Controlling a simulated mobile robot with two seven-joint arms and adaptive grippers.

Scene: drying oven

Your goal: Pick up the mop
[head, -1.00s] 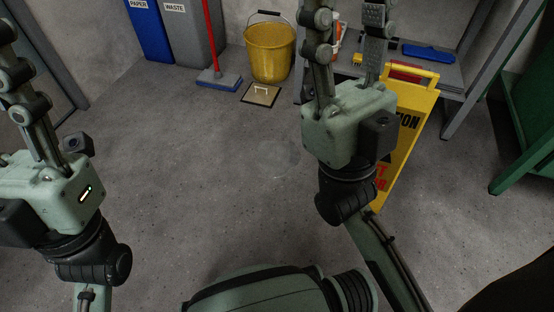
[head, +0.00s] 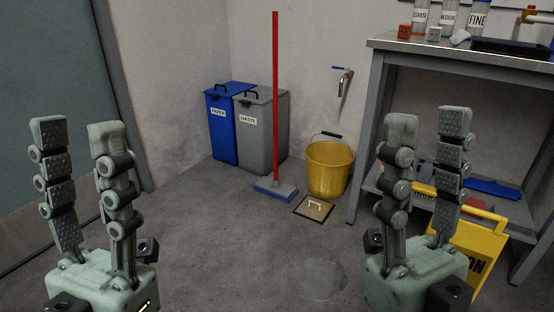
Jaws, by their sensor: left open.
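The mop (head: 275,110) stands upright on the floor in the head view. It has a long red handle and a flat blue-grey head (head: 275,190), in front of the grey waste bin. My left gripper (head: 78,122) is at the lower left, fingers up and spread apart, with nothing between them. My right gripper (head: 428,118) is at the lower right, fingers up and apart, also empty. Both grippers are nearer to me than the mop, and neither touches it.
A blue paper bin (head: 222,130) and a grey waste bin (head: 262,135) stand behind the mop. A yellow bucket (head: 329,170) and a floor hatch (head: 313,208) are to its right. A metal bench (head: 400,44) and yellow caution sign (head: 482,250) are at right. The middle floor is clear.

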